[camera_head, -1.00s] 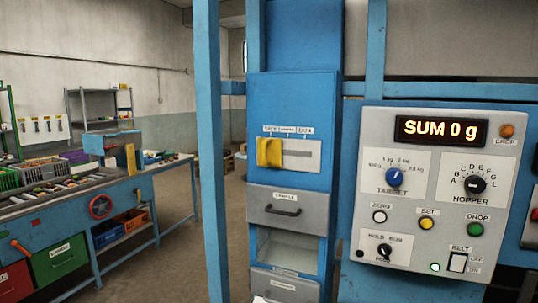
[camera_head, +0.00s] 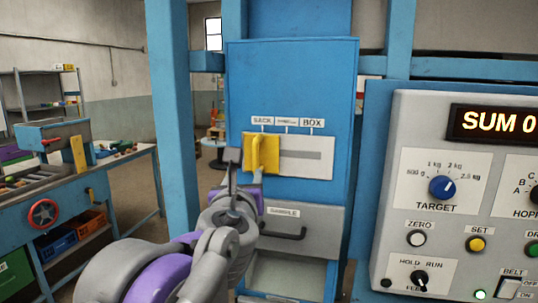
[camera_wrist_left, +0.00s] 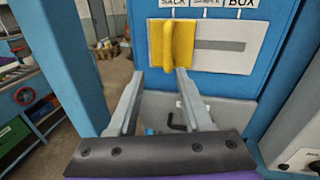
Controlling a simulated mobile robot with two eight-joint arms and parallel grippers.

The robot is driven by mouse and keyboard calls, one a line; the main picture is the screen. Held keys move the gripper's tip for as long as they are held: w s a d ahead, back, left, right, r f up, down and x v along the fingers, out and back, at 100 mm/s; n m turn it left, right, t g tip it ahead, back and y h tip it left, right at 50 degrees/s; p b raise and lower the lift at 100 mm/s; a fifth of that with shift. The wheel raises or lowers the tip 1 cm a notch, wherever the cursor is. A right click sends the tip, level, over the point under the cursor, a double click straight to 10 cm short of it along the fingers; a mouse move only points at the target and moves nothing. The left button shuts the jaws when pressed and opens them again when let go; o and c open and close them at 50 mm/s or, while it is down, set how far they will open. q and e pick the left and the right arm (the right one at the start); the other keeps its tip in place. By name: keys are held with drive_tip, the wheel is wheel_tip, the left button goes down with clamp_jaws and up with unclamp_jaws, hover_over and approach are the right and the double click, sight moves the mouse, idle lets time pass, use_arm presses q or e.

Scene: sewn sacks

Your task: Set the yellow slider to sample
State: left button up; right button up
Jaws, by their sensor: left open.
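The yellow slider (camera_head: 261,153) sits at the left end of its slot, under the SACK label (camera_head: 263,121). The middle label (camera_head: 287,121) is too small to read clearly, and the BOX label (camera_head: 312,122) is at the right. My left gripper (camera_head: 246,178) is in front of the slider's lower part. In the left wrist view the slider (camera_wrist_left: 171,45) stands just beyond the open fingers (camera_wrist_left: 158,88), its upright grip roughly between them. I see nothing between the fingertips. My right gripper is not in view.
Below the slider is the grey SAMPLE drawer (camera_head: 325,219) with a black handle (camera_head: 285,234). A control panel (camera_head: 400,190) with knobs and buttons stands at the right. A blue post (camera_head: 171,110) rises close to the left.

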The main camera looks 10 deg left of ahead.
sight(256, 157)
use_arm(q)
drive_tip(key=shift+m+h, duration=0.3)
drive_tip(key=shift+m, duration=0.2)
drive_tip(key=w, duration=0.3)
drive_tip(key=w+p, duration=0.1)
drive_tip(key=w, duration=0.3)
drive_tip(key=w+r, duration=0.1)
drive_tip(key=w, duration=0.2)
drive_tip(key=shift+w+a, duration=0.25)
drive_tip(key=shift+w, duration=0.05)
clamp_jaws()
idle(0.6)
